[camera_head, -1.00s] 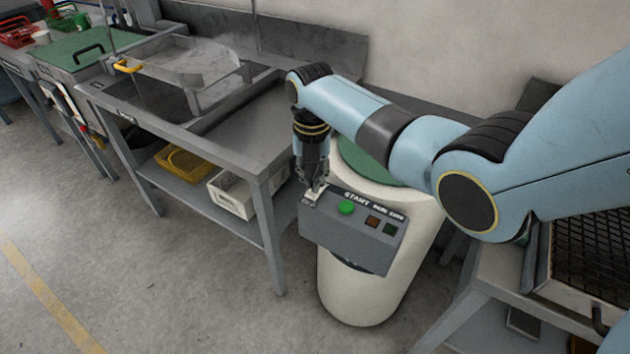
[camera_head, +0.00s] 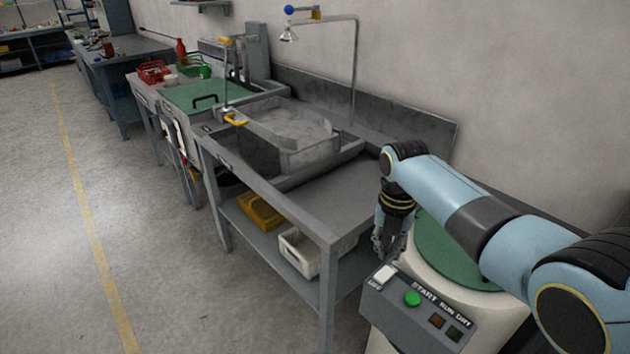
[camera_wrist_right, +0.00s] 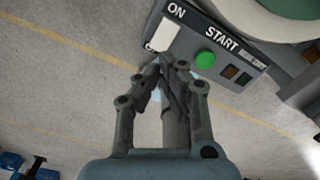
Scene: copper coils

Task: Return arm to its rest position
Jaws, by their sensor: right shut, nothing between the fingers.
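My right arm (camera_head: 470,215) reaches in from the right in the head view. Its gripper (camera_head: 385,252) points down beside the front of a round cream machine with a green top (camera_head: 450,255). In the right wrist view the fingers (camera_wrist_right: 163,75) are together and hold nothing. They are near the machine's grey control panel (camera_head: 420,315), with its white ON switch (camera_head: 386,277) and green START button (camera_head: 412,299). The panel also shows in the right wrist view (camera_wrist_right: 229,60). My left gripper is not in view.
A grey sink bench (camera_head: 335,235) stands left of the machine, with a yellow tray (camera_head: 260,212) and a white bin (camera_head: 300,252) on its lower shelf. Open floor (camera_head: 150,230) lies at the left.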

